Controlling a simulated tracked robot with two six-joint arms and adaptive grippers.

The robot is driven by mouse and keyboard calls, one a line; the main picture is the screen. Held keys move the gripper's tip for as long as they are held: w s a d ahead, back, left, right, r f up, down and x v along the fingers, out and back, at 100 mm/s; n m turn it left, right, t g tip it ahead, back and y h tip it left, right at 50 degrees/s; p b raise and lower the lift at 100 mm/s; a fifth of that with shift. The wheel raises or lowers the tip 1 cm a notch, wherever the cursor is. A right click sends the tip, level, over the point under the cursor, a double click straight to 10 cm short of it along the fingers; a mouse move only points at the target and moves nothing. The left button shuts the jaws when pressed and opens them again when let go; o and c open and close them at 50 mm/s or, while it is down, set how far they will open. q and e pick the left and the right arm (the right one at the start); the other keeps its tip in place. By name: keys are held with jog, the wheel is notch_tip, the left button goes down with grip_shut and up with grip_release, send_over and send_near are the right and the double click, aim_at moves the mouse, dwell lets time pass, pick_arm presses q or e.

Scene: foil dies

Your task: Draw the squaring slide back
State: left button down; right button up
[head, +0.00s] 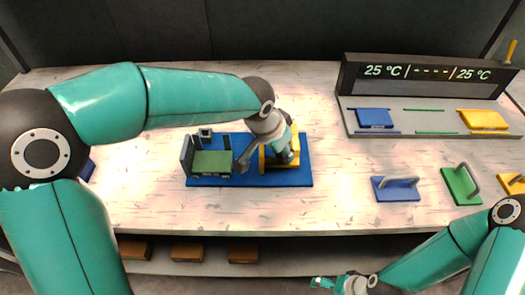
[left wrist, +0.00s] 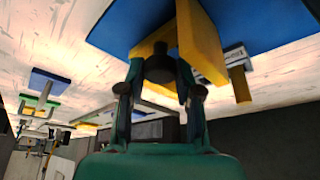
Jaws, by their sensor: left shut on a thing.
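A blue baseplate (head: 232,181) lies on the table and carries a green bed (head: 212,164) with a grey upright wall (head: 187,155) on its left. A yellow frame (head: 278,164) stands on the right half of the baseplate. My left gripper (head: 287,152) is over the yellow frame and hides much of it. In the left wrist view its fingers (left wrist: 160,88) are shut on a dark knob (left wrist: 160,64) in front of yellow panels (left wrist: 200,45). I cannot tell which part is the squaring slide. My right gripper (head: 322,283) is low at the bottom edge, away from the fixture.
A grey station (head: 430,117) with a temperature display (head: 425,73) holds a blue plate (head: 374,117) and a yellow plate (head: 484,119). Blue (head: 396,192) and green (head: 461,186) handled dies lie in front of it. The table between fixture and station is clear.

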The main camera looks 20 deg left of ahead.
pick_arm(q)
jog(key=shift+d, duration=0.25)
jog(key=shift+r, duration=0.1)
jog(key=c, duration=1.1)
grip_release()
jog(key=shift+w+d, duration=0.1)
jog(key=shift+w, duration=0.05)
jog(key=v, duration=1.2)
